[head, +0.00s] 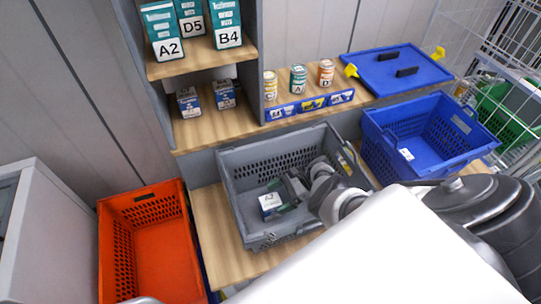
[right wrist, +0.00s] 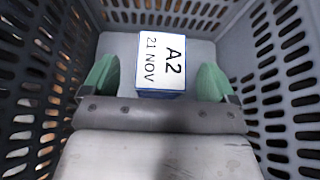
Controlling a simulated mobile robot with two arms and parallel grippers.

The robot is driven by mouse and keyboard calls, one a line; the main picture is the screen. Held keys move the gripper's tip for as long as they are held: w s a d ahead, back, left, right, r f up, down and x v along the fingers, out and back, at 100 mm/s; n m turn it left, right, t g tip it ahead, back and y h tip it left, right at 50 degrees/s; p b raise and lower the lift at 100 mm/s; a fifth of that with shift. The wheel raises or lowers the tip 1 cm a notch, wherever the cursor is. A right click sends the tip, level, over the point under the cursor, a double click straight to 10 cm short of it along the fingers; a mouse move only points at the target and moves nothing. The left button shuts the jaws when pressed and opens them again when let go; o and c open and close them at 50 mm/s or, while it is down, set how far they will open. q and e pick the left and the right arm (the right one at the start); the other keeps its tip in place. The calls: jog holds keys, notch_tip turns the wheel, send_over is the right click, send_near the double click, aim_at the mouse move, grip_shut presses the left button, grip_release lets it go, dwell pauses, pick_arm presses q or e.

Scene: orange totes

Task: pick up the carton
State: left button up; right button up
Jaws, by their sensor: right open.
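A small white and blue carton (head: 269,203) marked A2 lies in the grey tote (head: 233,205) on the wooden bench. My right gripper (head: 285,200) reaches down into this tote at the carton. In the right wrist view the carton (right wrist: 163,55) shows its white label, "A2 21 NOV", between the green pads of my right gripper (right wrist: 157,80). The jaws are open, one pad on each side, with a gap to the carton on both sides. The carton's lower end is partly hidden by the gripper body. My left gripper is not in view.
The grey tote's slotted walls rise close around my gripper. An orange tote (head: 150,245) stands at the left, a blue tote (head: 425,140) at the right. Shelves behind hold more cartons (head: 205,97) and several cans (head: 298,79). A blue lid (head: 400,68) lies at the back.

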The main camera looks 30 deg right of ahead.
jog(key=x, duration=0.2)
jog(key=shift+w+a+f, duration=0.15)
jog(key=shift+a+f, duration=0.05)
jog(key=shift+f, duration=0.2)
jog(key=shift+w+a+f, duration=0.1)
jog(key=shift+a+f, duration=0.05)
jog(key=shift+a, duration=0.2)
jog(key=c, duration=0.9)
jog(key=shift+c, duration=1.4)
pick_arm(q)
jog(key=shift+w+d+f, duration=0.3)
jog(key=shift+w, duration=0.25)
